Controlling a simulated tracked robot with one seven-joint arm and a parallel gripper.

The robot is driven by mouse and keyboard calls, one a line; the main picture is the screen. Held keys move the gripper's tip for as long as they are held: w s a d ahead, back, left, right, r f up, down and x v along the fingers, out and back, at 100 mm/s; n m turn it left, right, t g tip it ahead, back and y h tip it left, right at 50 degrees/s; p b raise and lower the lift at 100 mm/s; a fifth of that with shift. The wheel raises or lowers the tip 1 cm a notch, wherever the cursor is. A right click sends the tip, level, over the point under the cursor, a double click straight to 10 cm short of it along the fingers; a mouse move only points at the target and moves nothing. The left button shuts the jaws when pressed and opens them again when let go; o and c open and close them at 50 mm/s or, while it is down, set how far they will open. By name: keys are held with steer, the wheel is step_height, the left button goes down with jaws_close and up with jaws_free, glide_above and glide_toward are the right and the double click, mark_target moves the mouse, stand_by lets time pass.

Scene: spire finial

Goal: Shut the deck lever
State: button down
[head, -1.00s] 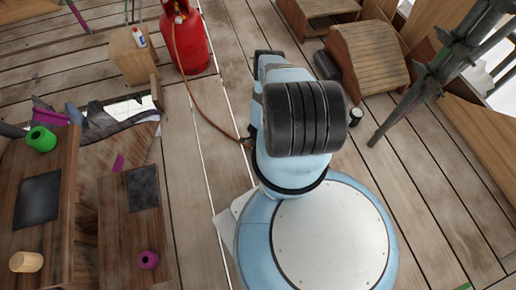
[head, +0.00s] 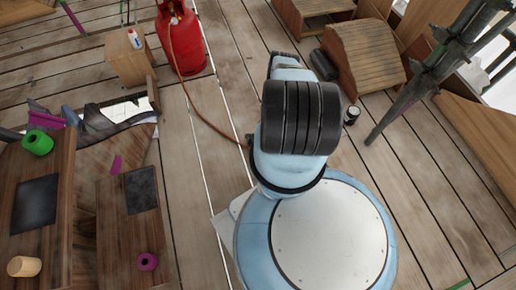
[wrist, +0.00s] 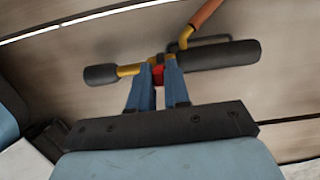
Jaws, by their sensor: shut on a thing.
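In the wrist view a torch-like tool lies along the wooden deck, with a black grip (wrist: 225,55), a brass neck (wrist: 128,70) and a black nozzle end (wrist: 101,76). A small red piece (wrist: 158,76), which looks like the lever, shows at its middle. My gripper (wrist: 160,68) has its two blue fingers close together around this red piece. The fingers hide part of the lever, so its exact angle cannot be told. In the head view my arm hides the gripper and most of the tool.
An orange-brown hose (head: 202,118) runs over the deck from a red gas cylinder (head: 181,40) to beside my arm. Wooden benches (head: 42,225) stand at left. A slatted wooden box (head: 362,58) and a metal pole (head: 420,75) stand at right. Deck boards at lower right are clear.

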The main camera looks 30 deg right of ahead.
steer(key=shift+w, duration=0.1)
steer(key=c, duration=1.2)
jaws_free()
steer(key=shift+o, duration=0.2)
steer(key=shift+d+r, duration=0.1)
steer(key=v, duration=1.3)
steer(key=shift+r, duration=0.25)
